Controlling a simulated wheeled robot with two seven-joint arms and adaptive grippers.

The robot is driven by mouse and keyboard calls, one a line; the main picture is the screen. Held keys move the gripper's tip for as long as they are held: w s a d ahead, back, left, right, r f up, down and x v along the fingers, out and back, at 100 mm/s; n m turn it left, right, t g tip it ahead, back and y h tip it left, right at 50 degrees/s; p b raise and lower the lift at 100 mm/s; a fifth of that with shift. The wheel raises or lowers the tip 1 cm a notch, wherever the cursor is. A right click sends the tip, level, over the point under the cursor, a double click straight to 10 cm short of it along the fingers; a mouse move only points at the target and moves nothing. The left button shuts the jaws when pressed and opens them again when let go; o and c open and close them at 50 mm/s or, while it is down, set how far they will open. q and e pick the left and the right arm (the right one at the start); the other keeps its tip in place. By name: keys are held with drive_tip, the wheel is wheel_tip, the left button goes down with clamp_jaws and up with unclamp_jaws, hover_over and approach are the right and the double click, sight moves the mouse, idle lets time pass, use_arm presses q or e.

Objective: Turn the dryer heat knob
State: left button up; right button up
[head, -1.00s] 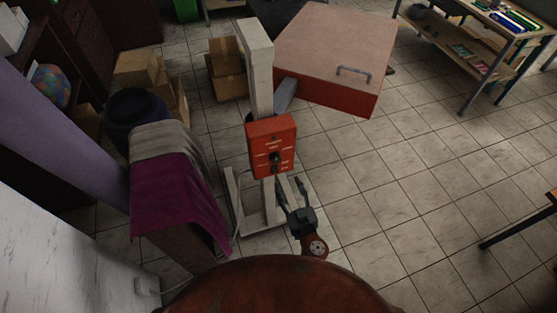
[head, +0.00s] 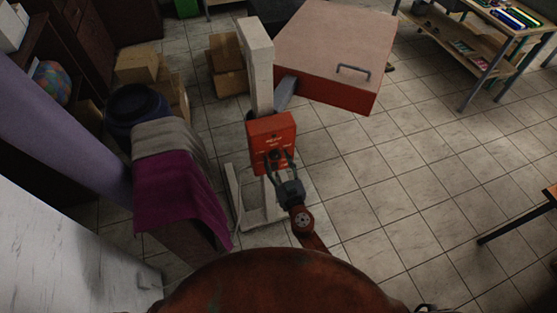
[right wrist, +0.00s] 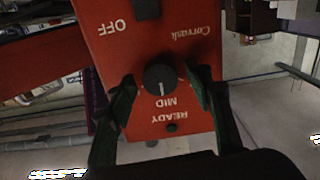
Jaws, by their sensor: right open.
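The dryer's red control box (head: 271,127) is fixed to a pale post (head: 258,70). My right gripper (head: 278,156) is open in front of the box's lower part. In the right wrist view, the black heat knob (right wrist: 160,78) has a white pointer mark towards "MID". The open right gripper (right wrist: 163,88) has one finger on each side of this knob; I cannot tell whether either touches it. Another black knob (right wrist: 147,9) is partly cut off at the top edge, near "OFF". "READY" stands beside a small dark dot (right wrist: 172,128). My left gripper is not in view.
The dryer's large red plate with a handle (head: 330,45) stands out to the right of the post. A stand with purple cloth (head: 177,190) is on the left, with cardboard boxes (head: 226,52) behind.

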drive_tip(key=c, duration=1.2)
drive_tip(key=shift+o, duration=0.2)
drive_tip(key=shift+d, duration=0.1)
drive_tip(key=shift+n, duration=0.5)
drive_tip(key=shift+f+n+b, duration=0.1)
drive_tip(key=shift+n+b, duration=0.35)
drive_tip(key=shift+n, duration=0.15)
drive_tip(key=n, duration=0.3)
drive_tip(key=shift+n+b, duration=0.3)
drive_tip(key=shift+b, duration=0.1)
drive_tip(key=n, duration=0.3)
drive_tip(key=shift+n, duration=1.6)
